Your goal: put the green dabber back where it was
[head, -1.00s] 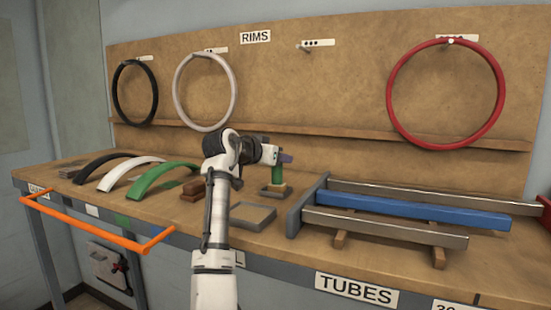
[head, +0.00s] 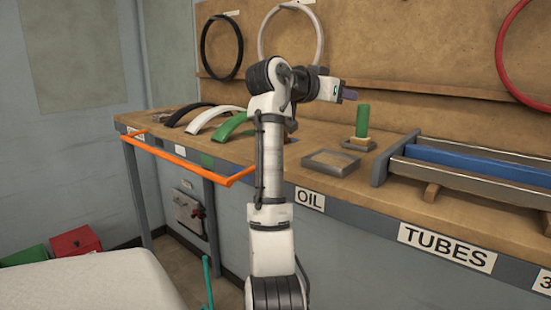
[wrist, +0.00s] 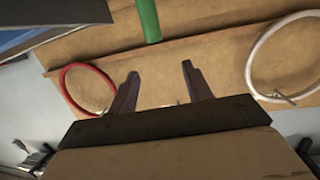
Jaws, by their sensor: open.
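The green dabber (head: 362,121) stands upright on a small square base (head: 358,144) on the workbench, beside the grey square tray. My gripper (head: 351,95) is up and to the left of the dabber's top in the head view, apart from it. In the wrist view my gripper (wrist: 160,80) shows two spread fingers with nothing between them. The green dabber (wrist: 148,18) shows there beyond the fingers, cut by the top edge.
A grey square tray (head: 331,160) lies above the OIL label. A rack with a blue tube (head: 470,164) stands to the right. Black, white and green (head: 232,131) arches lie to the left. An orange rail (head: 190,163) juts from the bench front.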

